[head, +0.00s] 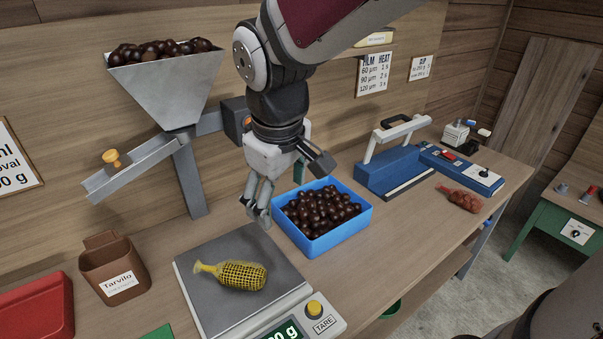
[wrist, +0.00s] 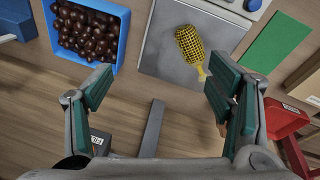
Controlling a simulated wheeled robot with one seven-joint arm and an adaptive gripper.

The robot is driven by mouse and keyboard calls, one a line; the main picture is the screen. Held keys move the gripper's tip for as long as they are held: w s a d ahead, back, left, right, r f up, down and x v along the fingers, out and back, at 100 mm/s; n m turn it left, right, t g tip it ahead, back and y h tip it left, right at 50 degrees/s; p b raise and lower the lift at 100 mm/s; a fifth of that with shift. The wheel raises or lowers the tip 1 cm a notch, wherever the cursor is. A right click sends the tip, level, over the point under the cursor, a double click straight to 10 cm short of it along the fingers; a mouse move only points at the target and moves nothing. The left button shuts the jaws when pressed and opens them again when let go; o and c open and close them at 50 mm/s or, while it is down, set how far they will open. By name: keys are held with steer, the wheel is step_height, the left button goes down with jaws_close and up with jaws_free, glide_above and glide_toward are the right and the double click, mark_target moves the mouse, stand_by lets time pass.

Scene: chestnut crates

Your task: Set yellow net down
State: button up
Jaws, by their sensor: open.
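The yellow net (head: 236,274), a mesh bag with dark contents and a gathered neck, lies on its side on the metal plate of the scale (head: 196,289). In the wrist view the yellow net (wrist: 189,47) lies on the grey plate, beyond and between my fingertips, touching neither. My gripper (head: 258,212) is above the back of the scale, apart from the net. In the wrist view my gripper (wrist: 158,82) has its fingers spread wide with nothing between them.
A blue crate (head: 345,233) of chestnuts stands right of the scale. A metal hopper (head: 170,92) with a chute rises behind. A brown bin (head: 113,270) and red tray (head: 38,312) are at left. A blue sealer (head: 393,172) and red net (head: 460,198) are at right.

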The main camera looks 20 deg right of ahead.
steer(key=s+d+r+m+t, duration=0.1)
steer(key=s+d+r+m, duration=0.1)
steer(key=s, duration=0.4)
steer(key=s+d+r+m+t, duration=0.1)
steer(key=s+d+r+m, duration=0.1)
steer(key=s, duration=0.4)
steer(key=shift+d+r+m+t+y, duration=0.25)
steer(key=shift+r+m+t+y, duration=0.15)
steer(key=shift+r+m, duration=0.5)
steer(key=shift+s, duration=0.1)
